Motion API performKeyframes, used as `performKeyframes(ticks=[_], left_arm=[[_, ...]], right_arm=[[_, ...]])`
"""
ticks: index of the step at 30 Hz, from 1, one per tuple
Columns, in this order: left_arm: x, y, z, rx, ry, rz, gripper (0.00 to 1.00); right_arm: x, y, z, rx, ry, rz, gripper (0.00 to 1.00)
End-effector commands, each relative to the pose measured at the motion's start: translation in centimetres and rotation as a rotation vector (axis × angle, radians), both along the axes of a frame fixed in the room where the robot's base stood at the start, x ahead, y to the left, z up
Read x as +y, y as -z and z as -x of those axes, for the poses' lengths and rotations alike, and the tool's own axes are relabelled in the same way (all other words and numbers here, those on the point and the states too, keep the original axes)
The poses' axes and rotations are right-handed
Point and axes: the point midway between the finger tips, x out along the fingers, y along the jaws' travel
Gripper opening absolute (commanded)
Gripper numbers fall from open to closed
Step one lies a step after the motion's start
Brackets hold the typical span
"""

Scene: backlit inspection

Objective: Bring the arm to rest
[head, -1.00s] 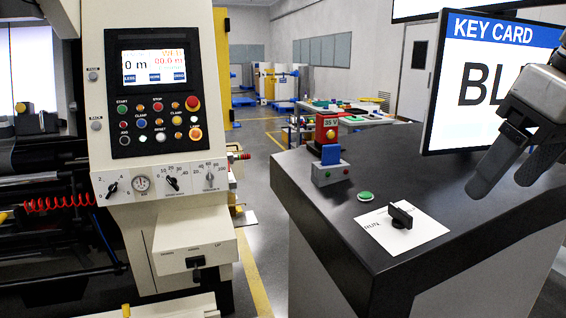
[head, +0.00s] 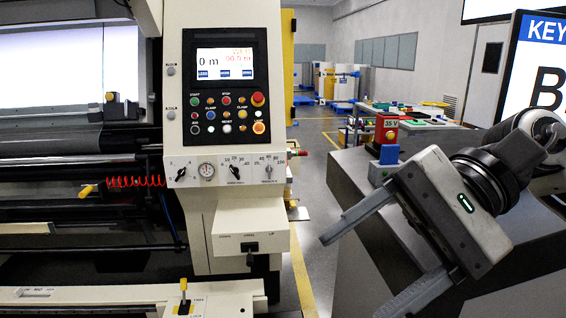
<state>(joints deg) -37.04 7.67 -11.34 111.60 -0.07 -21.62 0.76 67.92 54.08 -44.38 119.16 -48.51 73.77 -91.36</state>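My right gripper (head: 355,275) reaches in from the right side of the head view, in front of the dark-topped counter (head: 345,175). Its two grey fingers point to the lower left and stand wide apart, with nothing between them. The grey gripper body and dark wrist cover much of the counter top. My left gripper is not in view.
A cream machine with a control panel (head: 228,112) stands left of centre, with rollers and a red coiled cable (head: 135,181) beside it. A key card screen (head: 540,75) is cut off at right. Floor shows between.

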Motion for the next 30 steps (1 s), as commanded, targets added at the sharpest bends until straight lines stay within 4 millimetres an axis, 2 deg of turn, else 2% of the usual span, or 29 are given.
performKeyframes(ticks=[1,5,8,11,14,16,19,20,21,23,24,27,30], left_arm=[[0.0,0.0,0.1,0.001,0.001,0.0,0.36],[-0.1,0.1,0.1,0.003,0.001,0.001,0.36],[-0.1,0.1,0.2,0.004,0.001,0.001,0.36],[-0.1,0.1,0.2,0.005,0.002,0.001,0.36],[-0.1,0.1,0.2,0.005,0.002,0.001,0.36],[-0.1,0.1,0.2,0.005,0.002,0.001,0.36],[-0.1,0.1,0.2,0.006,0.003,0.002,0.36],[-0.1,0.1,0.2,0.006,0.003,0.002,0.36],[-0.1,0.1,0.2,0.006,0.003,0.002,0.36],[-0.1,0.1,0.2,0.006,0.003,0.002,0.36],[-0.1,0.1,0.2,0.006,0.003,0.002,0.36],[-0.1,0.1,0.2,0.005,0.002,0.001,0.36],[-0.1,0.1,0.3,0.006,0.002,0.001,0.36]], right_arm=[[1.8,0.3,0.1,0.182,0.033,-0.104,0.67],[4.7,-0.3,-1.2,0.689,0.147,-0.355,0.67],[5.3,0.0,-3.6,1.118,0.235,-0.53,0.67],[4.8,1.9,-6.9,1.567,0.315,-0.699,0.67],[3.2,6.0,-10.2,2.033,0.383,-0.869,0.67],[1.7,10.3,-11.9,2.362,0.421,-0.996,0.67],[-0.6,17.6,-12.8,2.797,0.452,-1.191,0.67],[-1.2,19.9,-12.7,-2.802,-0.437,1.204,0.67],[-2.0,22.8,-12.3,-2.65,-0.394,1.157,0.67],[-3.0,27.1,-11.1,-2.434,-0.334,1.095,0.67],[-3.7,29.9,-10.0,-2.293,-0.295,1.059,0.67],[-5.0,36.1,-6.4,-1.975,-0.211,0.99,0.67],[-5.8,40.8,-2.6,-1.72,-0.146,0.944,0.67]])
